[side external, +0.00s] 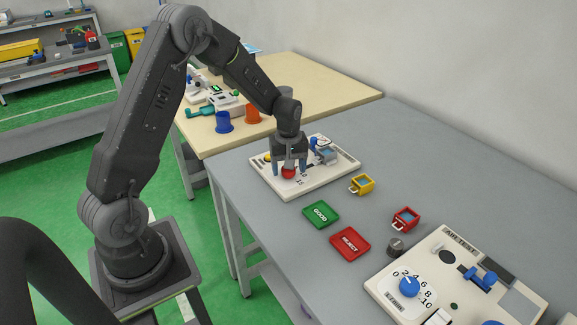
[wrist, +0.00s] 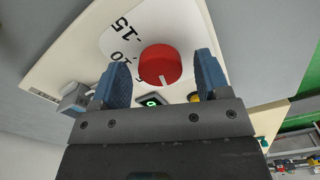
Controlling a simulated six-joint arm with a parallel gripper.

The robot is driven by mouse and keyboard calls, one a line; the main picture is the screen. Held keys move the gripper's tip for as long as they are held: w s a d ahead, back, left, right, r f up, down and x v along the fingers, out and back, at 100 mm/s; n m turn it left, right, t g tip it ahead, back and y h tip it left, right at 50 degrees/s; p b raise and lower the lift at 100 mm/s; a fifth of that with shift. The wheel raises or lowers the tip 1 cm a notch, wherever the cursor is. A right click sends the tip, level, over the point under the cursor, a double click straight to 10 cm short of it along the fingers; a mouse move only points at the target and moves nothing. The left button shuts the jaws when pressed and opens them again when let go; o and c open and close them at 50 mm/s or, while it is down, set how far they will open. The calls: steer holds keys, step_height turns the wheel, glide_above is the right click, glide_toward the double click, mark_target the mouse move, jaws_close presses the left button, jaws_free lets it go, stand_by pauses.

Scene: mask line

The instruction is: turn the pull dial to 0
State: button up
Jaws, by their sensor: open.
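The red dial (side external: 289,173) sits on a white panel (side external: 325,182) on the grey table. In the wrist view the dial (wrist: 160,64) is round with a short white pointer mark on its lower edge. The printed marks -15 and -10 show to its upper left; a 0 mark is not readable. My gripper (side external: 289,168) points down over the dial. In the wrist view my gripper's blue fingers (wrist: 162,72) are open, one on each side of the dial with gaps between. A small green-lit display (wrist: 152,101) shows just below the dial, partly hidden by my gripper.
A grey-blue device (side external: 326,154) stands on the panel beside my gripper. A yellow block (side external: 362,184), green GOOD tray (side external: 321,213), red REJECT tray (side external: 350,243) and red block (side external: 405,219) lie to the right. The AIR TEST panel (side external: 447,262) has a blue dial (side external: 409,286).

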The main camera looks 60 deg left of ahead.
steer(key=shift+r, duration=0.15)
step_height(320, 180, up, 14)
steer(key=shift+f, duration=0.2)
stand_by(0.4)
steer(key=s+d+r+m+t, duration=0.3)
steer(key=s+d+r+m, duration=0.3)
steer(key=s+d+r, duration=0.25)
steer(key=s+d+m+t, duration=0.1)
steer(key=s+d+m, duration=0.2)
steer(key=s, duration=0.3)
steer(key=s+d+m+t, duration=0.1)
steer(key=s+d+m, duration=0.3)
steer(key=s, duration=0.3)
steer(key=shift+s+d+r+m+t, duration=0.2)
steer(key=shift+d+m+t, duration=0.1)
steer(key=shift+m, duration=0.1)
